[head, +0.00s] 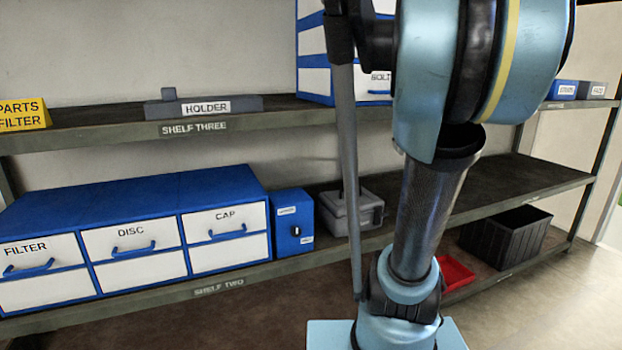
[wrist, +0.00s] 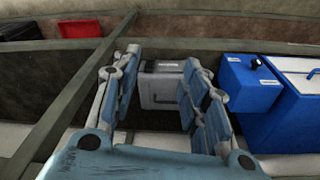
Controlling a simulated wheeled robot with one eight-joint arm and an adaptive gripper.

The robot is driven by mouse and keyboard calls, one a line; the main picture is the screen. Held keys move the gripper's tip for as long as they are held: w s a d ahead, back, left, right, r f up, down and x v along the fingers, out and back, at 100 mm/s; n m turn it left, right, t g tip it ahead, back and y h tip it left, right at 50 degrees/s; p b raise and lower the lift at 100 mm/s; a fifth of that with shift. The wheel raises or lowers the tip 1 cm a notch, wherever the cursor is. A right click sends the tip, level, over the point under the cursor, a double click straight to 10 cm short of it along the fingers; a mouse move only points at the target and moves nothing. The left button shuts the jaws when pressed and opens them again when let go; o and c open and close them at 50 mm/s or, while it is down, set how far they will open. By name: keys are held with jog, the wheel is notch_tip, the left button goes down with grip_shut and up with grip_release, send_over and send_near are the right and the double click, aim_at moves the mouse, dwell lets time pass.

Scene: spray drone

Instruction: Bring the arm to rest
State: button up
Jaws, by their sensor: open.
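My gripper (wrist: 160,95) shows in the wrist view with its two jointed fingers spread apart and nothing between them. It faces the lower shelf, with a grey case (wrist: 160,82) farther off, seen through the gap between the fingers. In the head view my arm (head: 430,200) stands bent in front of the shelves, right of the middle. My gripper is not visible in the head view. The grey case (head: 350,210) also shows there, on shelf two beside the arm and partly hidden by it.
A blue box (head: 293,222) and a blue cabinet with white drawers (head: 120,190) stand left of the case. Shelf three (head: 90,117) carries a grey holder (head: 205,106) and a yellow parts filter bin (head: 22,113). A red tray (head: 455,272) and black crate (head: 508,236) lie at lower right.

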jog(key=s+a+f, duration=0.3)
jog(key=s+f, duration=0.2)
jog(key=f, duration=0.4)
jog(key=s+a+f+m, duration=0.1)
jog(key=s+a+f, duration=0.2)
jog(key=f, duration=0.6)
jog(key=s+a+f, duration=0.3)
jog(key=s+f, duration=0.4)
jog(key=f, duration=0.2)
jog(key=shift+f+m+t, duration=0.3)
jog(key=shift+w+f, duration=0.2)
jog(key=shift+w, duration=0.3)
